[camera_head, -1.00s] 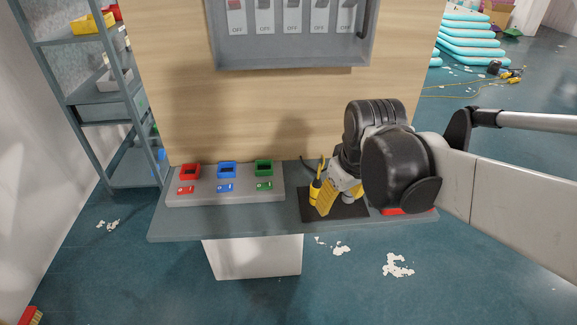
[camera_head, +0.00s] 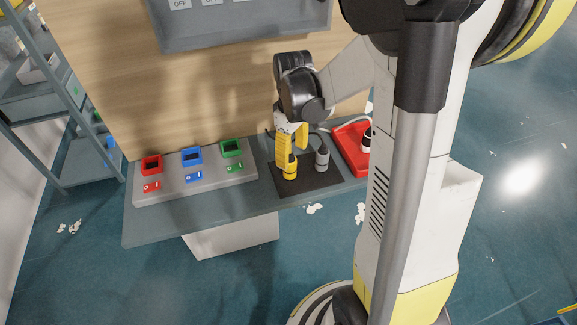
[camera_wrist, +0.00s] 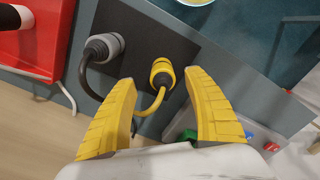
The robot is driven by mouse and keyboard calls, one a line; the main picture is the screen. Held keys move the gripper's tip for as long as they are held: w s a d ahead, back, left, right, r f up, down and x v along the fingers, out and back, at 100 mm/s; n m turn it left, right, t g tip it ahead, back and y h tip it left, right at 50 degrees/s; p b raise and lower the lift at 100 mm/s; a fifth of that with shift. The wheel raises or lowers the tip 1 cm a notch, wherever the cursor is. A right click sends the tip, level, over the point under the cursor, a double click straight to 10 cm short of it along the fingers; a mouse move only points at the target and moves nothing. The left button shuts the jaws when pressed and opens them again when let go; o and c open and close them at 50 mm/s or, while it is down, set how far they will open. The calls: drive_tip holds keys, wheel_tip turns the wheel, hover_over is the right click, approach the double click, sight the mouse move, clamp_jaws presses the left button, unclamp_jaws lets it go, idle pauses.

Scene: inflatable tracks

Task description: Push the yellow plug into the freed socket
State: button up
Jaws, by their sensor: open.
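The yellow plug (camera_head: 290,168) stands on a black mat (camera_head: 307,182) on the bench. In the wrist view the yellow plug (camera_wrist: 162,72) with its yellow cable lies between the spread fingertips, with a gap on each side. My gripper (camera_head: 290,140) has yellow fingers and is open, pointing down just behind and above the plug. It also shows in the wrist view (camera_wrist: 160,80). A grey panel (camera_head: 210,184) at the left carries a red socket (camera_head: 152,164), a blue socket (camera_head: 192,155) and a green socket (camera_head: 232,147). All three look empty.
A grey plug (camera_head: 322,156) stands right of the yellow one on the mat. A red tray (camera_head: 349,143) holding a black and white plug is farther right. A wooden wall (camera_head: 180,90) with a switch box (camera_head: 240,27) rises behind the bench.

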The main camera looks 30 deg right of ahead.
sight(290, 163)
drive_tip(key=f, duration=0.1)
drive_tip(key=f+b, duration=0.1)
drive_tip(key=f, duration=0.1)
drive_tip(key=f+b, duration=0.1)
drive_tip(key=f, duration=0.1)
drive_tip(key=shift+w+a, duration=0.15)
drive_tip(key=shift+a, duration=0.1)
drive_tip(key=shift+r, duration=0.15)
drive_tip(key=c, duration=1.3)
drive_tip(key=shift+r, duration=0.1)
